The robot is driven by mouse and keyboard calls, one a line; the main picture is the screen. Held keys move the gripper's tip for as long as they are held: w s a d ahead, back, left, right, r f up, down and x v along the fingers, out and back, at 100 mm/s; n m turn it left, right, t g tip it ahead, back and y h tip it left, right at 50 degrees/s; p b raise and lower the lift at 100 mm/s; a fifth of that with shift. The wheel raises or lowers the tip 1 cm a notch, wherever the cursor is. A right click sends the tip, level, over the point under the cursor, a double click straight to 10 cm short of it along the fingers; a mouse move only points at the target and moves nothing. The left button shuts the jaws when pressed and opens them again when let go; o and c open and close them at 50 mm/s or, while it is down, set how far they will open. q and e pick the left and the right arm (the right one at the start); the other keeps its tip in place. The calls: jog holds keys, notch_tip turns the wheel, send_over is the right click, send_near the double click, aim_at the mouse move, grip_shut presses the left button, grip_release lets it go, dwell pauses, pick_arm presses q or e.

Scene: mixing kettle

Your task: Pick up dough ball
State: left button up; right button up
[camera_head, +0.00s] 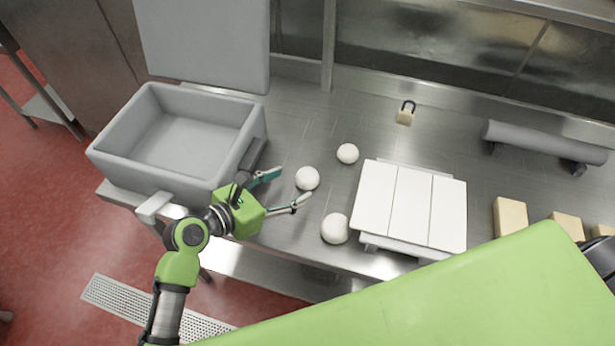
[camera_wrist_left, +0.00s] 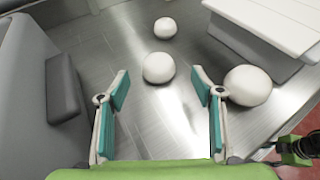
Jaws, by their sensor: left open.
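Three white dough balls lie on the steel counter. The middle dough ball (camera_head: 307,178) is just ahead of my left gripper (camera_head: 290,188); in the left wrist view this ball (camera_wrist_left: 158,68) shows between and beyond the fingertips. Another dough ball (camera_head: 347,153) lies farther back, and it also shows in the left wrist view (camera_wrist_left: 165,27). The front dough ball (camera_head: 335,229) is to the right of the gripper and shows near the right finger in the left wrist view (camera_wrist_left: 248,86). My left gripper is open and empty, its fingers apart. My right gripper is not clearly seen.
A grey open bin (camera_head: 180,145) stands close left of the gripper. A white-topped box (camera_head: 410,205) stands right of the balls. A padlock-like block (camera_head: 405,113), a grey roller (camera_head: 545,143) and tan blocks (camera_head: 510,215) lie farther right. The counter's front edge is near.

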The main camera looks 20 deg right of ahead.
aim_at(302, 177)
pick_arm(q)
jog(key=shift+w+x, duration=0.2)
jog(key=shift+x, duration=3.2)
jog(key=shift+w+d+f, duration=0.25)
jog(key=shift+d+f, duration=0.05)
jog(key=shift+s, duration=0.1)
jog(key=c, duration=1.1)
jog(key=shift+c, duration=0.7)
pick_arm(e)
jog(key=shift+w+a+r, duration=0.15)
jog(key=shift+w, duration=0.3)
jog(key=shift+w+a+r, duration=0.1)
jog(key=shift+w+r, duration=0.05)
jog(key=shift+w, duration=0.25)
